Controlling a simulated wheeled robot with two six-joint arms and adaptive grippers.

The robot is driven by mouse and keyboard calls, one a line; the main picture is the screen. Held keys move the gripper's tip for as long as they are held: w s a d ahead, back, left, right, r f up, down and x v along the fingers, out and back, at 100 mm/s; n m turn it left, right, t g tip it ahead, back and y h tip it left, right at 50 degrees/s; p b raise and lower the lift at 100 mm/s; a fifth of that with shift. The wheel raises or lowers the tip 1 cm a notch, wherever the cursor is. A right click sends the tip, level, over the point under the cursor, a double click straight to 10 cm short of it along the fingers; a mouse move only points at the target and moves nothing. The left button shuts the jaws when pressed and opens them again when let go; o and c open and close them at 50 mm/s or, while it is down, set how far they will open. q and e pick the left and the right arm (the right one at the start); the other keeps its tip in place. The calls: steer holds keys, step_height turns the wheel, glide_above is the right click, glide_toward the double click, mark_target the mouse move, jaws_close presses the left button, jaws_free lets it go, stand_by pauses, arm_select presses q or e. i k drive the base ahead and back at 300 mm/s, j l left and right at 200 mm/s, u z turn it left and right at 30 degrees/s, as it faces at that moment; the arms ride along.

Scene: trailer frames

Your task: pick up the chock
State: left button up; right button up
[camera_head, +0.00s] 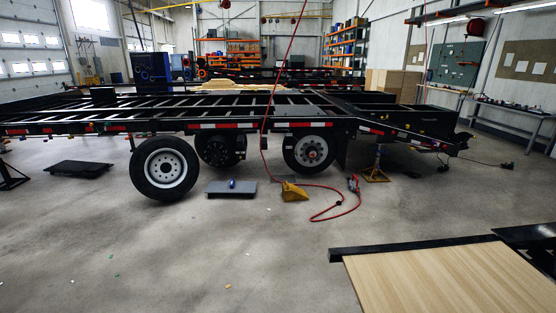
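A yellow wedge-shaped chock (293,192) sits on the grey concrete floor near the middle of the head view. It is just in front of the trailer's right-hand mounted wheel (310,152), slightly to its left. I cannot tell whether it touches the tyre. Neither of my grippers shows in this view.
A black trailer frame (230,112) spans the room behind the chock. A loose wheel (165,169) stands to the left. A red hose (345,209) lies right of the chock, and a grey creeper (217,188) lies left. A wooden panel (440,280) fills the lower right. The front floor is mostly clear.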

mark_target(291, 192)
steer(key=i+j, duration=0.1)
steer(key=i, duration=0.65)
steer(key=i+j, duration=0.15)
steer(key=i, duration=0.55)
steer(key=i+j, duration=0.1)
steer(key=i, duration=0.65)
steer(key=i+j, duration=0.15)
steer(key=i, duration=0.55)
steer(key=i+j, duration=0.1)
steer(key=i, duration=0.65)
steer(key=i+j, duration=0.15)
steer(key=i, duration=0.6)
steer(key=i+j, duration=0.1)
steer(key=i, duration=0.6)
